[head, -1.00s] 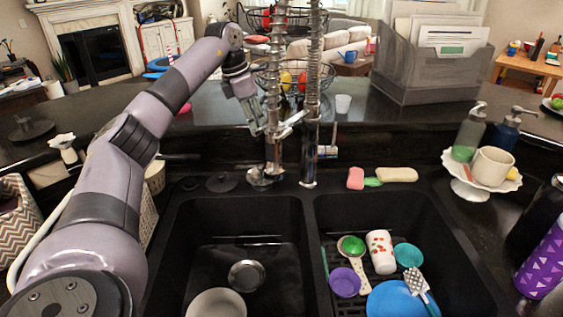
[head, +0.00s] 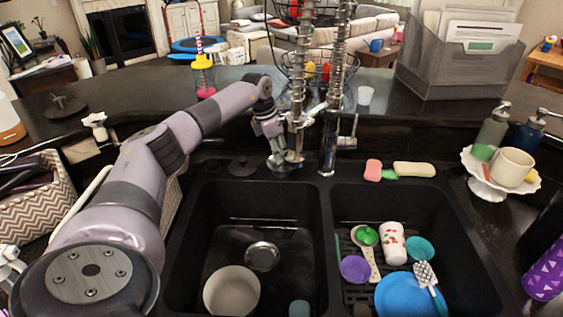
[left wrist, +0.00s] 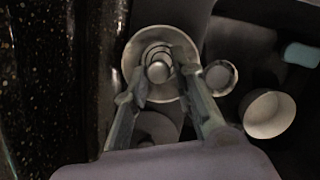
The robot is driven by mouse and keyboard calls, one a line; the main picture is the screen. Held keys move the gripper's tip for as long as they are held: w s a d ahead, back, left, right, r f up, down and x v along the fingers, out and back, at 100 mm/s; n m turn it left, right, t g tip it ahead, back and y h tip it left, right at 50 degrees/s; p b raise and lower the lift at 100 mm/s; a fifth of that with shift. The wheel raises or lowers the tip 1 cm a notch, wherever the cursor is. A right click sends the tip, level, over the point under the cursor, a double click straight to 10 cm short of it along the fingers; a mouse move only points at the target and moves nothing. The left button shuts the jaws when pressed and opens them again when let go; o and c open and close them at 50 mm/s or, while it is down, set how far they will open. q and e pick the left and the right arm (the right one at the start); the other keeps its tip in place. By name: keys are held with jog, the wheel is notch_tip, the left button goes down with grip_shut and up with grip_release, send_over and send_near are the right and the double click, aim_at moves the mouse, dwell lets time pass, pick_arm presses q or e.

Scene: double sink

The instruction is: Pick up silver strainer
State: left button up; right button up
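The silver strainer (head: 281,166) is on the black ledge behind the left basin, beside the tall coil faucet. My left gripper (head: 277,150) is directly over it and partly hides it. In the left wrist view the strainer (left wrist: 159,72) is a round metal dish with rings and a centre knob. The two fingers of my left gripper (left wrist: 156,80) are spread, one at each side of the knob, with nothing held. Whether the fingers touch the strainer cannot be told. My right gripper is not in view.
The coil faucet (head: 333,110) stands close to my left gripper. A black stopper (head: 242,167) lies left of the strainer. The left basin has a pale bowl (head: 231,291) and a metal drain (head: 262,256). The right basin holds dishes, including a blue plate (head: 402,298).

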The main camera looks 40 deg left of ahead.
pick_arm(q)
jog(key=shift+x, duration=1.5)
jog(key=shift+a, duration=0.1)
jog(key=shift+c, duration=0.5)
grip_shut()
jog(key=shift+r, duration=0.1)
